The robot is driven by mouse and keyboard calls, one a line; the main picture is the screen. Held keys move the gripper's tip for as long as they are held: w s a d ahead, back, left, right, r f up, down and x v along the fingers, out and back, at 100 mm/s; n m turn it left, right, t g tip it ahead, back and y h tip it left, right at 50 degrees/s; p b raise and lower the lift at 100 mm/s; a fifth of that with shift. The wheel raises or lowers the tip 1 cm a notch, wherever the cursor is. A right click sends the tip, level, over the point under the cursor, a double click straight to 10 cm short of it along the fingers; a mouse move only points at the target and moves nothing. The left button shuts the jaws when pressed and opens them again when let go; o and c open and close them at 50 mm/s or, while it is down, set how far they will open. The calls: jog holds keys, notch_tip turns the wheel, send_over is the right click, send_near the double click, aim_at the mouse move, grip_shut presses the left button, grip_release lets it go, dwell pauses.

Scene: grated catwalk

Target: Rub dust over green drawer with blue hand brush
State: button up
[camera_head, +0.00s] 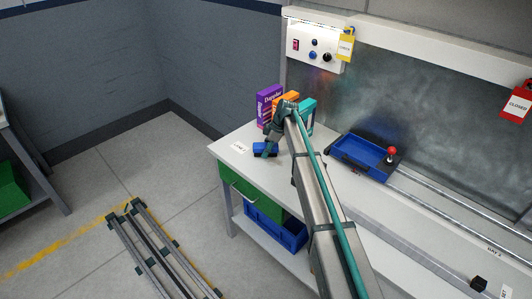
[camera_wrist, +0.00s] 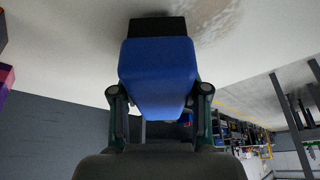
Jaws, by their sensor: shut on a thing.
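My gripper (camera_head: 270,143) is shut on the blue hand brush (camera_head: 262,149), low over the left end of the white worktop above the green drawer (camera_head: 234,182). In the wrist view, my gripper's fingers (camera_wrist: 161,95) sit on either side of the brush's blue body (camera_wrist: 158,65). Its black bristles (camera_wrist: 157,27) face the pale worktop; I cannot tell whether they touch it. A greyish dust patch (camera_wrist: 215,18) lies on the worktop just right of the bristles in the wrist view. I cannot make out the dust in the head view. The drawer front looks closed.
A purple box (camera_head: 268,101), an orange box (camera_head: 288,97) and a teal box (camera_head: 308,115) stand behind my gripper. A blue tray (camera_head: 354,168) and a red-knobbed lever (camera_head: 391,152) are to the right. A blue bin (camera_head: 285,231) sits on the lower shelf.

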aim_at(262, 145)
jog(key=shift+s+d+r, duration=0.1)
jog(key=shift+r, duration=0.55)
jog(key=shift+s+d+r, duration=0.1)
jog(key=shift+r, duration=0.5)
jog(key=shift+r+p, duration=0.8)
jog(key=shift+r, duration=1.45)
